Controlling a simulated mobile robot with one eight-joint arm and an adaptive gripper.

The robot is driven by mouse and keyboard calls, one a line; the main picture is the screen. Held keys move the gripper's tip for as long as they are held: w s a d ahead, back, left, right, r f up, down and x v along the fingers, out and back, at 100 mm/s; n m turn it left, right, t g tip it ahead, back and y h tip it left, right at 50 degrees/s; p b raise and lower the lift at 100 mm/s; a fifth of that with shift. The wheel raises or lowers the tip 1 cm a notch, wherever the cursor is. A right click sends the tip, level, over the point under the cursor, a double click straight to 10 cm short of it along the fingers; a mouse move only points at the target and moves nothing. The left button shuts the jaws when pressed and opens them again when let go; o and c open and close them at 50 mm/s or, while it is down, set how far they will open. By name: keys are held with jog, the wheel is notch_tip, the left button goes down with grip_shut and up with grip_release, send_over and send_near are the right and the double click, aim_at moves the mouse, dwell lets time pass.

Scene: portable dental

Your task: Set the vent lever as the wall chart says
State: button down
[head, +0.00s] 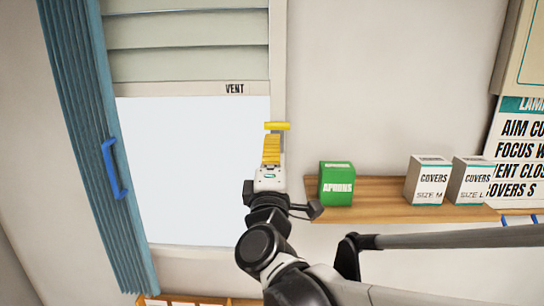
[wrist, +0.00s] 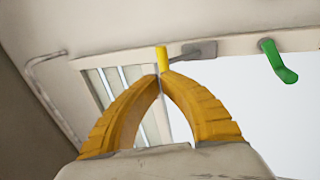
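The vent slats (head: 185,65) lie above the window pane. The wall chart (head: 515,150) is partly cut off; a line reads "…ENT CLOS…".
A green handle (wrist: 278,62) sits on the same frame, hidden in the head view. A shelf (head: 375,209) at right holds a green aprons box (head: 336,184) and two covers boxes (head: 428,180). A blue curtain (head: 90,130) with a blue handle (head: 114,168) hangs at left.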

aim_at(273, 123)
jog(key=p+x, duration=0.1)
jog(key=x, duration=0.4)
jog(key=shift+w+r, duration=0.55)
jog(key=shift+r, duration=0.2)
